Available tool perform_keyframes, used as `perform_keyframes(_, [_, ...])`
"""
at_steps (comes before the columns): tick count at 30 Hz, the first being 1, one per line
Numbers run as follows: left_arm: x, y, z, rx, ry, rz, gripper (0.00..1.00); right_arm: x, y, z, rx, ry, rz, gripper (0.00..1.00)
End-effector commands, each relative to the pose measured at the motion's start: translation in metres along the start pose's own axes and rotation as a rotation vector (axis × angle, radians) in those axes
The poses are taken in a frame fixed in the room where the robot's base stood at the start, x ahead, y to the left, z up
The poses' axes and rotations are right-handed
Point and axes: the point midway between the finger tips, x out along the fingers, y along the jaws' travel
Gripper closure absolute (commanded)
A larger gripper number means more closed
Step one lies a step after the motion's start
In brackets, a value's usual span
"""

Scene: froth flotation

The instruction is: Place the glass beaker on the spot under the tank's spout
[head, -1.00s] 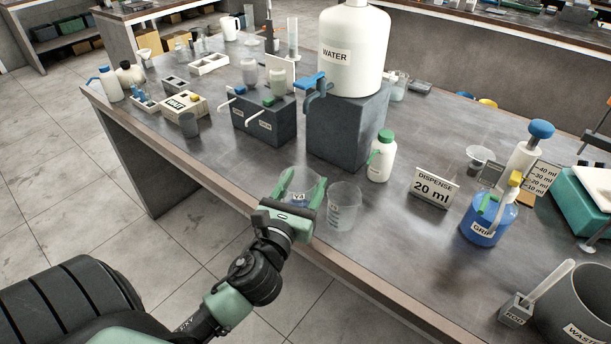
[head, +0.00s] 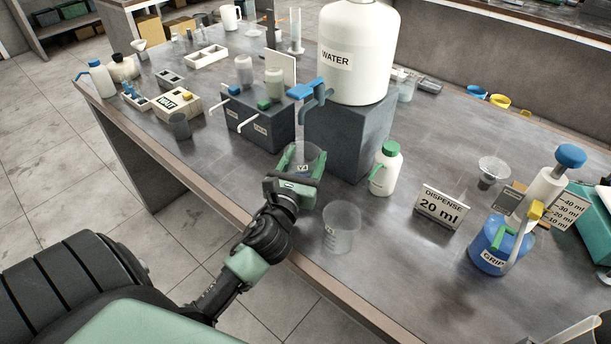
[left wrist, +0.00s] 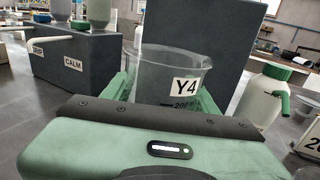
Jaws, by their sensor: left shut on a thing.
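The clear glass beaker (head: 311,152) with a Y4 label is between the green fingers of my left gripper (head: 301,164). My left gripper is shut on it from the front edge side. In the left wrist view the beaker (left wrist: 172,75) stands upright, its lower part hidden by the gripper. The white WATER tank (head: 357,50) sits on a dark block (head: 345,135). Its blue tap and spout (head: 311,93) stick out to the left, above and beyond the beaker. The spot under the spout is hidden or not distinct. I cannot tell whether the beaker touches the table.
A second clear beaker (head: 342,226) stands near the front edge, right of my gripper. A white bottle with a green cap (head: 385,170) is right of the block. A dark box with two taps (head: 262,120) stands left of it. Bare table lies left of my gripper.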

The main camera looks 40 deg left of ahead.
Motion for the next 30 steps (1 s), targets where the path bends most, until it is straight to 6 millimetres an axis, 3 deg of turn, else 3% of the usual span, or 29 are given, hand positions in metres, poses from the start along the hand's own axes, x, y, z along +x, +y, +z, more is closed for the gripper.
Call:
perform_keyframes(4, [0.000,0.001,-0.015,-0.001,0.000,0.002,0.94,0.005,-0.002,0.012,0.000,-0.018,-0.002,0.64])
perform_keyframes(10, [0.000,0.000,-0.042,-0.002,0.000,0.002,0.94,0.015,0.000,0.005,0.000,-0.006,0.000,0.64])
perform_keyframes(23, [0.000,0.000,-0.048,0.002,-0.002,-0.001,0.94,0.018,0.000,-0.002,0.000,0.004,0.001,0.64])
perform_keyframes(24, [0.000,0.000,-0.047,0.002,-0.001,0.000,0.30,0.016,0.000,-0.002,-0.001,0.004,0.001,0.64])
perform_keyframes(26, [0.000,0.000,-0.047,0.002,-0.001,0.000,0.20,0.016,0.000,-0.002,-0.001,0.004,0.001,0.64])
perform_keyframes(30, [0.000,0.000,-0.047,0.001,-0.001,0.000,0.20,0.016,0.000,-0.002,-0.001,0.004,0.000,0.64])
